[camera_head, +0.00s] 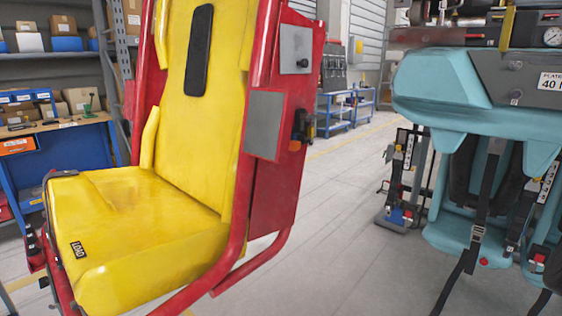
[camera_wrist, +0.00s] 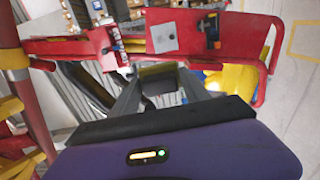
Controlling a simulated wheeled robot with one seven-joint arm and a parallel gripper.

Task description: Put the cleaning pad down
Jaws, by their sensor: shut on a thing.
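In the wrist view, my gripper (camera_wrist: 160,88) reaches forward beyond its purple housing, with its two dark grey fingers on either side of a small block. This small block, which I take to be the cleaning pad (camera_wrist: 158,71), has a dull yellow and dark face. The fingers are shut on it and hide its sides. The pad is held in front of red and yellow seat frames; I cannot tell whether it touches anything. Neither my gripper nor the pad shows in the head view.
A yellow seat (camera_head: 140,215) in a red frame (camera_head: 285,190) stands at left in the head view. A teal seat unit (camera_head: 480,95) hangs at right. Between them is open grey floor (camera_head: 340,220). Shelves and a blue workbench (camera_head: 85,155) stand behind at left.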

